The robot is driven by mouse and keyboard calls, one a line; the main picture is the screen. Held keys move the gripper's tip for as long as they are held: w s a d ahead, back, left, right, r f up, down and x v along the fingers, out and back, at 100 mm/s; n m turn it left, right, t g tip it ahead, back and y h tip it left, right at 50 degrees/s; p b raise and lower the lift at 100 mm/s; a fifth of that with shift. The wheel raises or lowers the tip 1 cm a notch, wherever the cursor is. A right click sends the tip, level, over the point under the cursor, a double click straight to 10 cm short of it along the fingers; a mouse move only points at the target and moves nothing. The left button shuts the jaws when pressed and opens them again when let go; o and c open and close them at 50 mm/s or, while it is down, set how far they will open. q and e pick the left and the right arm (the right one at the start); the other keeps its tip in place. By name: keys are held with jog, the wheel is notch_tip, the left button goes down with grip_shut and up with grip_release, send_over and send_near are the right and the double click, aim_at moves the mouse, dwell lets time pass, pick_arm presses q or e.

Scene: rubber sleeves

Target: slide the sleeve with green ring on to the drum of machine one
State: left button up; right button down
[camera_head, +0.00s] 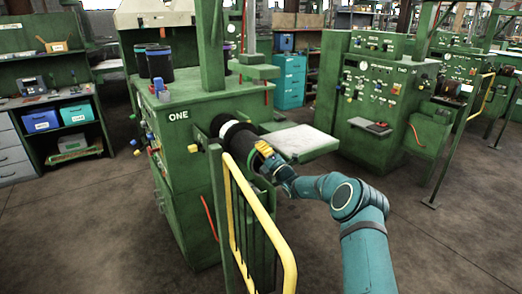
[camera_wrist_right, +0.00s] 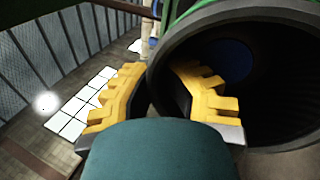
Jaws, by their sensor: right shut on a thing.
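The drum (camera_head: 228,129) of machine one (camera_head: 188,113) juts out to the right below the "ONE" label, with a pale band showing near its base. A black sleeve (camera_head: 242,143) lies in line with it, seemingly around its outer part. In the right wrist view the sleeve's open end (camera_wrist_right: 275,138) is large, with a green ring (camera_wrist_right: 215,8) on its outside and a blue round face deep inside. My right gripper (camera_head: 266,150) is shut on the sleeve's wall, its yellow fingers (camera_wrist_right: 163,92) on either side of the rim. How far the sleeve covers the drum is hard to tell. My left gripper is out of view.
A yellow-railed guard (camera_head: 262,225) stands in front of the drum, close to my right arm. A pale tray (camera_head: 300,141) sits right of the drum. Black sleeves with coloured rings (camera_head: 159,65) stand on the machine. Open floor lies at the right.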

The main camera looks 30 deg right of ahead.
dwell(0.3)
jog(key=c, duration=1)
grip_release()
jog(key=shift+o, duration=0.3)
jog(key=shift+f, duration=0.2)
jog(key=shift+r, duration=0.1)
jog(key=shift+s, duration=0.2)
